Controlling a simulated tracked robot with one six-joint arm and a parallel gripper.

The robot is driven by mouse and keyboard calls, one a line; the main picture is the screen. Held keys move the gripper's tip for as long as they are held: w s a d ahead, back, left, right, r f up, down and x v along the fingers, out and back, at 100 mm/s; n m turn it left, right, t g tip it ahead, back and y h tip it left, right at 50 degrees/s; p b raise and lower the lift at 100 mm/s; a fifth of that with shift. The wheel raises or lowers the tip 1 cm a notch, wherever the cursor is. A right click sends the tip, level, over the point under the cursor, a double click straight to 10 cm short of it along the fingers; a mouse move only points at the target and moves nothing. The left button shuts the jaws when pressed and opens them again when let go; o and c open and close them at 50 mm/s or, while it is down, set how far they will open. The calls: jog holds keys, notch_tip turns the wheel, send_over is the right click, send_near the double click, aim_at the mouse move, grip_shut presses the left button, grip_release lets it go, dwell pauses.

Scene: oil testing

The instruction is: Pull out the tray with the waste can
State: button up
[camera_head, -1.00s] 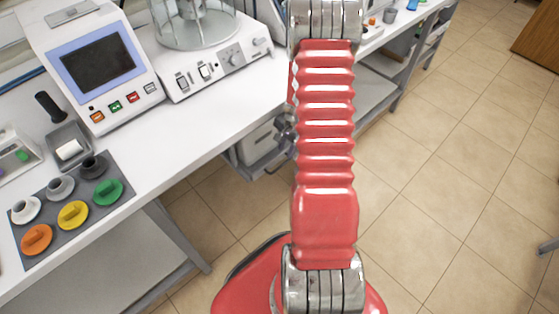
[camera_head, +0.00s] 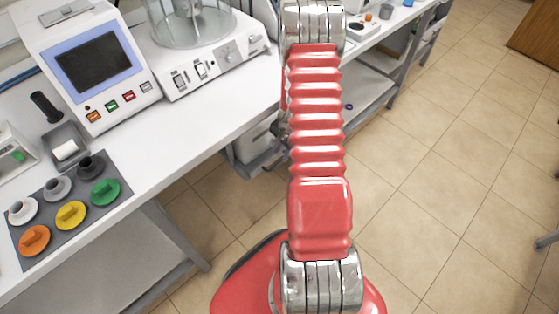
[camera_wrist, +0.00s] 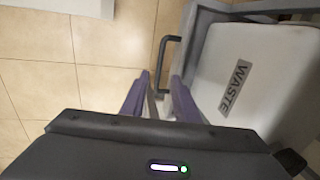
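The white waste can (camera_wrist: 222,60), marked "WASTE", sits in a grey tray (camera_wrist: 188,28) at the right of the wrist view. A dark bar handle (camera_wrist: 163,58) sticks out from the tray's left side. My gripper (camera_wrist: 160,77) has two purple fingers spread apart, one on each side of the handle's lower part. They look clear of it, though contact is hard to judge. In the head view, the can (camera_head: 256,140) and tray (camera_head: 262,160) show under the bench, left of my red arm. My gripper is mostly hidden behind the arm there.
The white bench (camera_head: 205,122) stands above and left of the tray, with a screen device (camera_head: 92,62) and coloured knobs (camera_head: 70,213) on it. Grey bench legs (camera_head: 172,235) stand nearby. The tiled floor (camera_head: 450,170) to the right is open.

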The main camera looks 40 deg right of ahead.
aim_at(279, 163)
jog(key=shift+w+f, duration=0.2)
jog(key=shift+f, duration=0.9)
jog(key=shift+w+f, duration=0.2)
jog(key=shift+f, duration=0.95)
jog(key=shift+w+f, duration=0.2)
jog(key=shift+f, duration=0.9)
grip_shut()
